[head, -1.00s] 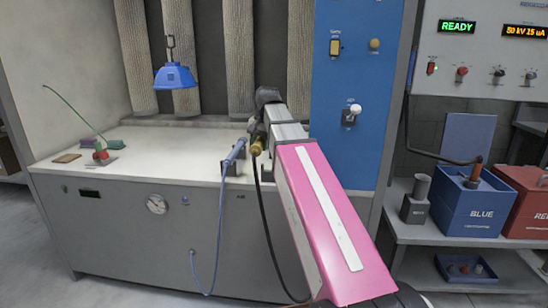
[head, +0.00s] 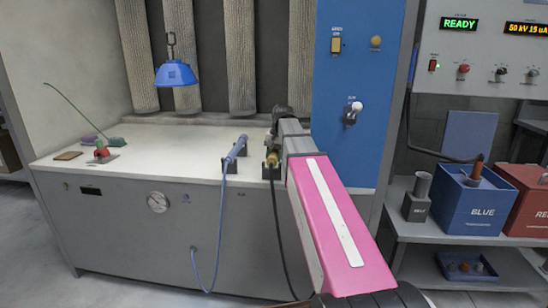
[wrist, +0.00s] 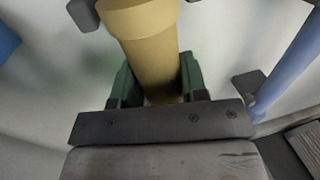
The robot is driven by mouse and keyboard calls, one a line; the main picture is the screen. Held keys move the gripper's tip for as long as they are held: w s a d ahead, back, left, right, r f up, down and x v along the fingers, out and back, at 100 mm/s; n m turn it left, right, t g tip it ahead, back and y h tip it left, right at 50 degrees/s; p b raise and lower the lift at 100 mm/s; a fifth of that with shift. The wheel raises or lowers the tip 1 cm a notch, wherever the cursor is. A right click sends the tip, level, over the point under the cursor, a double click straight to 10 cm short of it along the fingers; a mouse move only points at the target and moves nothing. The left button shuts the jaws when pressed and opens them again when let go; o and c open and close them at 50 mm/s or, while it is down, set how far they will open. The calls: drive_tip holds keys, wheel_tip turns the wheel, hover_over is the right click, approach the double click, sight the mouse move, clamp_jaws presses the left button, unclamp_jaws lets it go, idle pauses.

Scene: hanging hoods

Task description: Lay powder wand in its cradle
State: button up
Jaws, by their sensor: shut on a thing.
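The powder wand, a tan cylinder (wrist: 148,60) with a black cable, is between the green fingers of my gripper (wrist: 157,82) in the wrist view. In the head view its brass-coloured end (head: 271,160) shows just above a dark cradle (head: 271,173) at the bench's front edge. A dark prong (wrist: 82,14) stands beside the wand in the wrist view. Whether the wand touches the cradle cannot be told. My gripper also shows in the head view (head: 277,138), partly hidden by my arm.
A blue wand (head: 236,150) with a blue hose rests in a neighbouring holder to the left. A blue hood (head: 175,74) hangs over the bench (head: 160,155). A red clamp (head: 101,150) stands at the far left. The bench middle is clear. A blue panel (head: 355,90) stands at the right.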

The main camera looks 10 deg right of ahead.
drive_tip(key=shift+f, duration=0.25)
drive_tip(key=o, duration=1)
drive_tip(key=shift+f, duration=0.15)
